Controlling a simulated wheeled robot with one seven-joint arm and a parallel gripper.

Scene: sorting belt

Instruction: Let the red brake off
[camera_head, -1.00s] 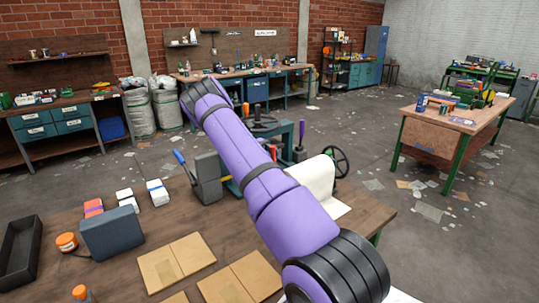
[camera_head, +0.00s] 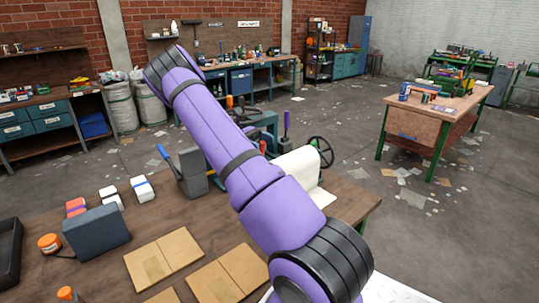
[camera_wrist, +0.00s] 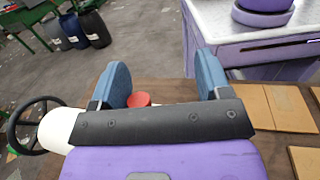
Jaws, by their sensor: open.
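A round red knob (camera_wrist: 139,99) shows in the wrist view, just beyond the dark bar of my gripper and close to the left finger. It may be the red brake; its lower part is hidden by my gripper. My gripper (camera_wrist: 163,76) is open, its two blue fingers apart with nothing held. I cannot tell whether the left finger touches the knob. In the head view my purple arm covers much of the bench machine and my gripper is hidden. A white roll (camera_head: 297,168) and a dark handwheel (camera_head: 321,152) show right of my arm.
A grey block with a blue-handled lever (camera_head: 190,172) stands left of my arm. Cardboard pieces (camera_head: 164,258), a dark upright box (camera_head: 96,231) and an orange round item (camera_head: 49,242) lie on the wooden bench. Floor right of it is open, with scattered paper.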

